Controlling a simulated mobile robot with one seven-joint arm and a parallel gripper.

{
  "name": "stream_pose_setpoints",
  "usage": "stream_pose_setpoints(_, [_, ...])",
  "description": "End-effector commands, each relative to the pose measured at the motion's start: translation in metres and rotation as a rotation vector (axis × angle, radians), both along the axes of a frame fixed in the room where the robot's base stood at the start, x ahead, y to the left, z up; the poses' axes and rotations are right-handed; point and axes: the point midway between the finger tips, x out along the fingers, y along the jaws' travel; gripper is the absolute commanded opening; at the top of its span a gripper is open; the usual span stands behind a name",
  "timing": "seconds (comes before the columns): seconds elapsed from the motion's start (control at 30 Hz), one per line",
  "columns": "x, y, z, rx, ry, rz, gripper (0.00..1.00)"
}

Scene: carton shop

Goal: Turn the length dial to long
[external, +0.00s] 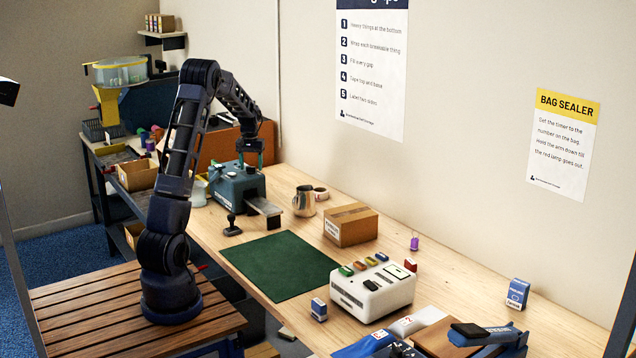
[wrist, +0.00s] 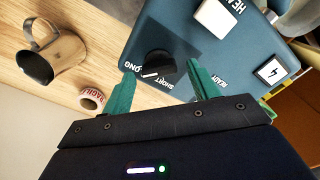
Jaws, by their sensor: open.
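The length dial (wrist: 158,64) is a black round knob with a white pointer mark on the dark teal machine (external: 236,186). My gripper (wrist: 160,88) has green fingers, open, one on each side of the dial in the picture. I cannot tell how far above it they are. In the external view my gripper (external: 250,158) is over the machine's top, and the dial is hidden there.
A metal jug (wrist: 50,55) and a tape roll (wrist: 92,99) stand beside the machine. A cardboard box (external: 350,225) and green mat (external: 279,264) lie farther along the bench.

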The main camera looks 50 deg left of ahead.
Motion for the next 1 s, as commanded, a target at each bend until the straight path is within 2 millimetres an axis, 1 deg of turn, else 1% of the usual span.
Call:
stream_pose_setpoints(0.03, [0.0000,0.0000,0.0001,0.000,0.000,0.000,0.54])
stream_pose_setpoints(0.17, [0.0000,0.0000,0.0001,0.000,0.000,0.000,0.29])
stream_pose_setpoints(0.2, [0.0001,-0.0001,0.0002,0.000,0.000,0.000,0.21])
stream_pose_setpoints(0.23, [0.0001,-0.0001,0.0002,0.000,0.000,0.000,0.15])
stream_pose_setpoints(0.37, [0.0002,-0.0002,0.0002,0.000,0.000,0.008,0.15])
stream_pose_setpoints(0.6, [-0.0004,0.0005,0.0003,-0.001,-0.001,0.098,0.15])
stream_pose_setpoints(0.8, [-0.0004,0.0006,0.0004,0.000,0.000,0.098,0.15])
stream_pose_setpoints(0.83, [-0.0004,0.0006,0.0004,0.000,0.000,0.098,0.40])
stream_pose_setpoints(0.93, [-0.0004,0.0006,0.0004,0.000,0.000,0.098,0.60])
stream_pose_setpoints(1.0, [-0.0005,0.0006,0.0004,0.000,0.000,0.098,0.60])
